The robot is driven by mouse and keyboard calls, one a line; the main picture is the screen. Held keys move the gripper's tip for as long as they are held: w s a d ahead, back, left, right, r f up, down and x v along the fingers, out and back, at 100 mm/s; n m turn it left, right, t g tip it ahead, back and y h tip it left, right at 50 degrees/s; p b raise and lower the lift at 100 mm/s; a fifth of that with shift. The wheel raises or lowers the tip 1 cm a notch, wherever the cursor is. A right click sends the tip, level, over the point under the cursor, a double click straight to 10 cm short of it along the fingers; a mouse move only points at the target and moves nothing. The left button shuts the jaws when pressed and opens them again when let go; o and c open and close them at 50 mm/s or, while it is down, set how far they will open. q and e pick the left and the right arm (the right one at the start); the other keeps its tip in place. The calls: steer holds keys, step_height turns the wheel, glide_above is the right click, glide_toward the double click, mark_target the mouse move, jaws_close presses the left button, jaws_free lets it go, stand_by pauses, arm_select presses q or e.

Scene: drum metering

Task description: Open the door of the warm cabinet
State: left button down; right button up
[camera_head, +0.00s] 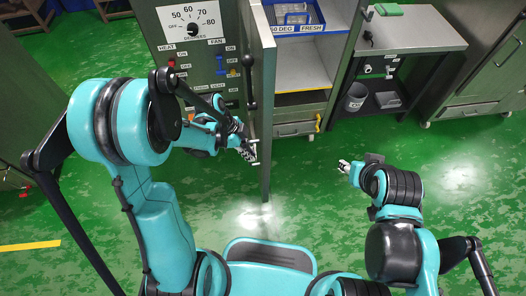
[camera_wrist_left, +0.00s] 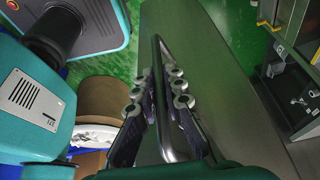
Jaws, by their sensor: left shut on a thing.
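The warm cabinet's door (camera_head: 265,120) stands open, swung out towards me and seen nearly edge-on in the head view. In the left wrist view its wide grey face (camera_wrist_left: 220,70) fills the middle. My left gripper (camera_head: 249,150) is at the door's left side, shut on the upright bar handle (camera_wrist_left: 163,75), which runs between its fingers (camera_wrist_left: 162,98). The cabinet's inside shows to the right of the door, with a shelf (camera_head: 312,75). My right gripper (camera_head: 343,166) is apart from the door, over the floor to its right; its fingers are too small to read.
The control panel (camera_head: 190,25), with a dial and switches, is left of the door. A side bench (camera_head: 415,35) with a bin (camera_head: 355,97) below stands right. Green floor (camera_head: 320,215) in front is clear.

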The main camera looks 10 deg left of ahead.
arm_select(q)
steer(key=a, duration=0.2)
steer(key=s+a, duration=0.1)
steer(key=a, duration=0.2)
steer(key=shift+a, duration=0.35)
steer(key=c, duration=1.6)
jaws_free()
steer(key=shift+r, duration=0.1)
steer(key=v, duration=1.1)
steer(key=shift+a+r, duration=0.15)
steer(key=shift+r, duration=0.25)
steer(key=s+d+r+n+t+y, duration=0.4)
steer(key=s+n+t, duration=0.3)
steer(key=n, duration=1)
steer(key=shift+s+r+y, duration=0.3)
steer(key=shift+s+r, duration=0.25)
steer(key=shift+r, duration=0.1)
